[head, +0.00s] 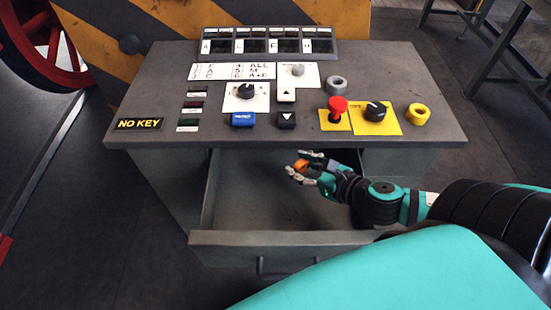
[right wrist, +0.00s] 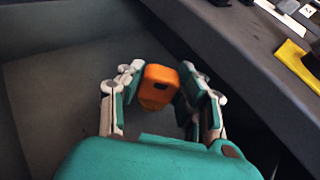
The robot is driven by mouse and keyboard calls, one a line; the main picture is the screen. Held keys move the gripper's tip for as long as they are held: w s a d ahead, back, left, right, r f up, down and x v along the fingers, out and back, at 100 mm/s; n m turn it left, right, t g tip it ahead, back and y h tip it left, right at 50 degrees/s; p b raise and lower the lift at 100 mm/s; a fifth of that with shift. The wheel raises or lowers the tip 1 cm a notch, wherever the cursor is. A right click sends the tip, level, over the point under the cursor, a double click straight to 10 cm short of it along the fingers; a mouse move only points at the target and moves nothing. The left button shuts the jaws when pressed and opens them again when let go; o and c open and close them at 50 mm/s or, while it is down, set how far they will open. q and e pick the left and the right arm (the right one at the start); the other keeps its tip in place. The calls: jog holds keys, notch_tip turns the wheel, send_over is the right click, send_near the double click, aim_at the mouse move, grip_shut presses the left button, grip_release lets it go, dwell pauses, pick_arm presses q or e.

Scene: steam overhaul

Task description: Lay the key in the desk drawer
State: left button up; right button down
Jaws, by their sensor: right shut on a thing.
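The key (head: 300,165) shows as a small orange piece at the fingertips of my right gripper (head: 308,166). In the right wrist view the orange key (right wrist: 159,86) sits between the two fingers of the gripper (right wrist: 160,90), which is shut on it. The desk drawer (head: 262,239) is pulled out, and its visible floor is bare. My right gripper is over the back part of the open drawer, just in front of the desk top's edge. The arm hides the drawer's right side. My left gripper is not in view.
The grey desk (head: 160,90) carries a red stop button (head: 337,106), knobs, switches and a NO KEY sign (head: 139,124). Its front edge overhangs the drawer's back. A red wheel (head: 40,45) stands at far left. The drawer's left half is free.

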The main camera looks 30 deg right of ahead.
jog(key=x, duration=0.5)
jog(key=shift+w+f, duration=0.1)
jog(key=shift+f, duration=0.05)
jog(key=shift+w+a+f, duration=0.15)
jog(key=shift+w+f, duration=0.15)
jog(key=shift+w, duration=0.15)
jog(key=x, duration=0.2)
jog(key=f+x, duration=0.1)
jog(key=x, duration=0.1)
jog(key=shift+s, duration=0.15)
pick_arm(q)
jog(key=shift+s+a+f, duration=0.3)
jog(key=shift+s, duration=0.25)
pick_arm(e)
jog(key=shift+s+r, duration=0.1)
jog(key=c, duration=0.9)
grip_release()
